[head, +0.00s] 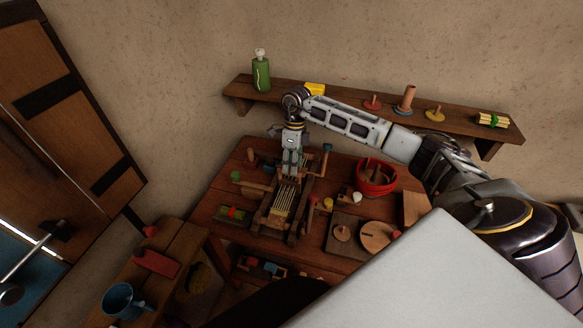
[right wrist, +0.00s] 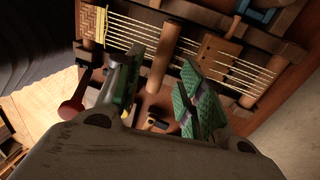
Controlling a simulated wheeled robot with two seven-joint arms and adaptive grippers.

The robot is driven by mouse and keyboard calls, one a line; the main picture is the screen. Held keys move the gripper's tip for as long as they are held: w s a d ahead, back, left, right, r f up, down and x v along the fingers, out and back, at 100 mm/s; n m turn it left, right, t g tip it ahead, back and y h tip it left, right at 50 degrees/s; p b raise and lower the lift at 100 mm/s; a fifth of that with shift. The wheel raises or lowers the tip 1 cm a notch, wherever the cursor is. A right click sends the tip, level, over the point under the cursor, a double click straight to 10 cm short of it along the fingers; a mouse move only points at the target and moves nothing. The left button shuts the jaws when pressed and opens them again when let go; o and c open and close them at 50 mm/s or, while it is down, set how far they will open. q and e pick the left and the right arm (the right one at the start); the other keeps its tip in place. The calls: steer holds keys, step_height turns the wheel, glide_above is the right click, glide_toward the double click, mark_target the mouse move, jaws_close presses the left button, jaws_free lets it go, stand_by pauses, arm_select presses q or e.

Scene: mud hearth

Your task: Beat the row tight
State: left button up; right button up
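A small wooden loom (head: 300,212) stands on the table, with pale warp threads (head: 279,203) stretched along it. In the right wrist view the threads (right wrist: 125,38) run across the top, with a patterned woven strip (right wrist: 92,18) at their left end. A wooden bar (right wrist: 162,55) crosses the threads. My right gripper (head: 289,172) points down over the far part of the loom. In the right wrist view its fingers (right wrist: 162,72) are apart, one on each side of the bar in the picture; contact cannot be told. My left gripper is out of view.
The table also holds a red round container (head: 376,190), a round wooden disc (head: 378,235) and several small pieces. A wall shelf (head: 345,107) carries a green bottle (head: 260,74) and spindles. A blue mug (head: 122,301) stands on a bench at lower left.

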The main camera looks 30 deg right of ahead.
mark_target(290, 181)
steer(key=shift+s+a+f, duration=0.15)
steer(key=shift+a+f, duration=0.05)
steer(key=shift+f, duration=0.9)
jaws_close()
